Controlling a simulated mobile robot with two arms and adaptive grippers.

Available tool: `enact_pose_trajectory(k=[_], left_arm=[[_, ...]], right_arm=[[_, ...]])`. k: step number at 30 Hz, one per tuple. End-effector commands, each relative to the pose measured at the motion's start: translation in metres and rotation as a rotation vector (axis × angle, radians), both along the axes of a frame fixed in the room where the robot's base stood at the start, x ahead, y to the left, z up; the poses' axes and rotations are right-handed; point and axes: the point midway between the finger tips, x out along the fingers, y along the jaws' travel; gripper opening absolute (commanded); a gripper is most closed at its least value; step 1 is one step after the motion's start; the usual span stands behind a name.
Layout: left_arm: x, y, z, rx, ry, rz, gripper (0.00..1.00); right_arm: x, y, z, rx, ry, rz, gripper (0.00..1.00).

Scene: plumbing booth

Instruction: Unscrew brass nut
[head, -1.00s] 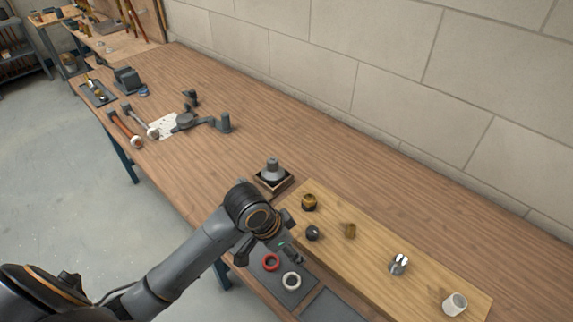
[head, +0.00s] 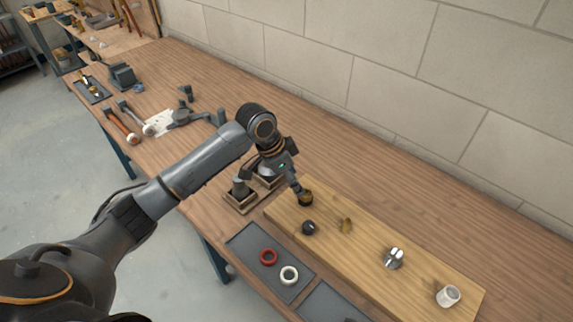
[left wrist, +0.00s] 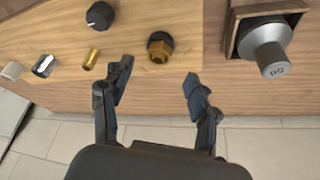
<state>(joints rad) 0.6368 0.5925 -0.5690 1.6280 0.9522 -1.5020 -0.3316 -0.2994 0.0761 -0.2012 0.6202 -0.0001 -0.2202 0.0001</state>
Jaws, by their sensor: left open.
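The brass nut (head: 306,200) sits at the far left end of the light wooden board (head: 420,280). In the left wrist view the brass nut (left wrist: 159,52) has a dark round top and lies just beyond the fingertips, roughly between their lines. My left gripper (head: 272,184) is open and empty, reaching over the board's left end; part of it overlaps the nut in the head view. Its two spread fingers show in the left wrist view (left wrist: 158,76). Whether a finger touches the nut I cannot tell. My right gripper is not in view.
A black knob (head: 309,228), a small brass fitting (head: 346,225), a chrome piece (head: 393,258) and a white cylinder (head: 448,296) stand along the board. A wooden box with a grey weight (left wrist: 264,52) is close beside the gripper. A red ring (head: 268,257) and white ring (head: 289,275) lie on a grey mat.

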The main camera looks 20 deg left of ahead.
Motion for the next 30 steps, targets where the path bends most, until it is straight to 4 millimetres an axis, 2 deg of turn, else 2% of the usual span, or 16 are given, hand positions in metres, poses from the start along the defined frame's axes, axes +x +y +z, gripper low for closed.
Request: enact_pose_trajectory(k=[3,10,15,23,30], left_arm=[[0.005,-0.008,-0.021,0.0,0.004,0.0,0.6],[0.013,-0.017,-0.05,0.001,0.001,0.0,0.6],[0.015,-0.019,-0.058,0.001,-0.001,0.0,0.6],[0.015,-0.019,-0.06,0.001,-0.001,-0.001,0.6],[0.015,-0.019,-0.059,0.001,-0.001,-0.001,0.14]], right_arm=[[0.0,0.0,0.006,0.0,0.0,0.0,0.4],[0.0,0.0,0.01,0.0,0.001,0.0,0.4],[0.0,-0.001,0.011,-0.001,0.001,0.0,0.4],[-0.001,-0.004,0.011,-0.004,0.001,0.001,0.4],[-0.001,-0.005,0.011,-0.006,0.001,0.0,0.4]])
